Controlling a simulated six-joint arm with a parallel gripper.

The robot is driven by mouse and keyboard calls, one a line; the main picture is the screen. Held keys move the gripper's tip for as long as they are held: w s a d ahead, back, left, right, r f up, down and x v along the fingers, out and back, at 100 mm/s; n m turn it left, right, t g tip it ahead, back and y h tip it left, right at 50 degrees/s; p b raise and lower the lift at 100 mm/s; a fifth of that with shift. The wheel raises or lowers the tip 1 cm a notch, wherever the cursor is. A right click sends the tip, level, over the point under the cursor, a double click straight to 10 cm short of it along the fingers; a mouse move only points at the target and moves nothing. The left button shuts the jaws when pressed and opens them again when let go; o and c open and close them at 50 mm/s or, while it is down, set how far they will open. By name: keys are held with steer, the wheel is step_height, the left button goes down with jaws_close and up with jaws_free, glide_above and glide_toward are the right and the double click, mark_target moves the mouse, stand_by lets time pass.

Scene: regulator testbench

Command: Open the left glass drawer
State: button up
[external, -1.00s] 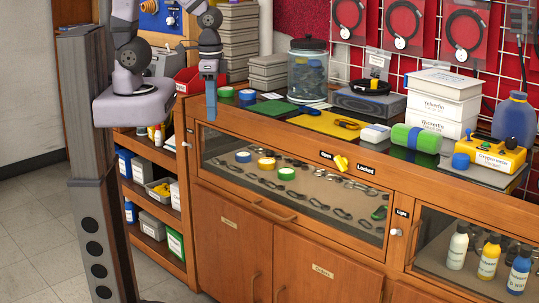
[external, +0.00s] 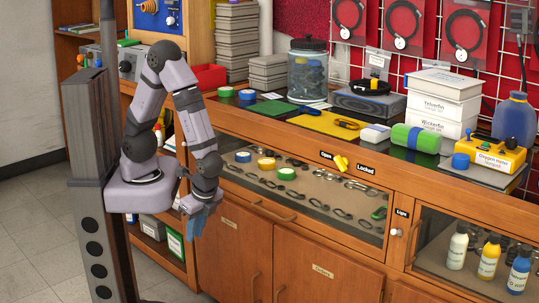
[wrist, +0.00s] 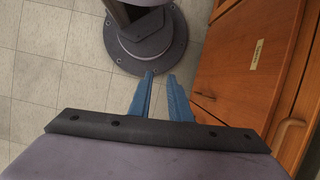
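The left glass drawer (external: 290,168) is shut in the wooden bench, with tape rolls and several metal parts behind its glass. Its curved wooden handle (external: 272,213) is on the lower front edge. A yellow knob (external: 341,163) sits above the glass between the "Open" and "Locked" labels; I cannot tell its exact setting. My gripper (external: 196,228) points down, left of the drawer and in front of the bench. In the wrist view my gripper (wrist: 160,74) is open and empty, its blue fingers apart above the floor.
Cupboard doors (external: 232,240) are below the drawer. A right glass drawer (external: 440,250) holds bottles. The counter carries a jar (external: 308,75), boxes (external: 443,100) and a green roll (external: 416,138). The floor ahead of the bench is clear.

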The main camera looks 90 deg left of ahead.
step_height(320, 180, down, 11)
steer(key=w+m+y+b, duration=0.1)
steer(key=m+y+b, duration=0.25)
steer(key=b, duration=0.35)
steer(key=n+t+y+b, duration=0.2)
steer(key=n+t+y, duration=0.4)
steer(key=t+y, duration=0.3)
glide_toward(268, 213)
steer(key=x, duration=0.3)
steer(key=shift+a+h, duration=0.25)
steer(key=shift+b+x, duration=0.65)
steer(key=shift+x, duration=3.05)
steer(key=shift+s, duration=0.1)
jaws_close()
